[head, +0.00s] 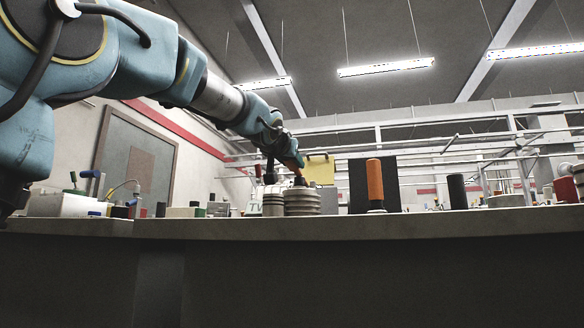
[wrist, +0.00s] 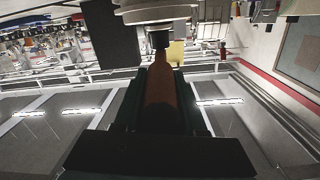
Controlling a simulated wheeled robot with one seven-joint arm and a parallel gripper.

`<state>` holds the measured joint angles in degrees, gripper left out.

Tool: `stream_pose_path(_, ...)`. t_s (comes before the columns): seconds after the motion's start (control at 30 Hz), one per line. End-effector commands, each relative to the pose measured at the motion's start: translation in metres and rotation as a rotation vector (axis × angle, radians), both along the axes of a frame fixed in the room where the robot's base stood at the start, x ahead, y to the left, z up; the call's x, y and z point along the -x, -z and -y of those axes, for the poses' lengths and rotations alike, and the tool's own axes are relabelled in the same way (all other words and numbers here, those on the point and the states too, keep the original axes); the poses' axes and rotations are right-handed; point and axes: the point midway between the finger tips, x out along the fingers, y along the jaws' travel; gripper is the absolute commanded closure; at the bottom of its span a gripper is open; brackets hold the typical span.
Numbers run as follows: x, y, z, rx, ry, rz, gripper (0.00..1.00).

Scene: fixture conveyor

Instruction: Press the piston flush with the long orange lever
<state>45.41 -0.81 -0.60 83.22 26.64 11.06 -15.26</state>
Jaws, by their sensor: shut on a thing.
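My gripper (head: 272,142) reaches in from the upper left, above the bench. It is shut on an orange lever (head: 293,161), which is tilted. In the wrist view the lever (wrist: 160,88) lies between the dark fingers of my gripper (wrist: 160,72). Its far end meets a dark piece (wrist: 160,39) beside a pale round body. In the head view the lever's lower end is just over a grey ringed cylinder (head: 302,203), which seems to be the piston unit. I cannot tell how far the piston stands out.
An upright orange-handled tool (head: 375,182) stands right of the cylinder, before a black panel (head: 359,170). A yellow plate (head: 321,171) is behind. A black cylinder (head: 456,188) stands farther right. Small parts and a white box (head: 62,204) crowd the left of the bench (head: 330,226).

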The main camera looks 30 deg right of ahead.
Motion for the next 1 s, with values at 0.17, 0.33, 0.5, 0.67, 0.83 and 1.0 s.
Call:
stream_pose_path(0.17,0.0001,0.0004,0.0004,0.000,0.001,0.000,1.00)
stream_pose_path(0.33,0.0000,0.0005,0.0004,0.000,0.001,0.000,1.00)
stream_pose_path(0.5,0.0000,0.0005,0.0004,0.000,0.000,0.000,0.42)
stream_pose_path(0.67,-0.0001,0.0004,0.0002,0.000,0.000,0.000,0.31)
stream_pose_path(0.83,0.0001,0.0003,0.0000,0.000,0.000,0.000,0.31)
stream_pose_path(1.0,0.0085,-0.0007,-0.0075,0.001,0.000,0.001,0.31)
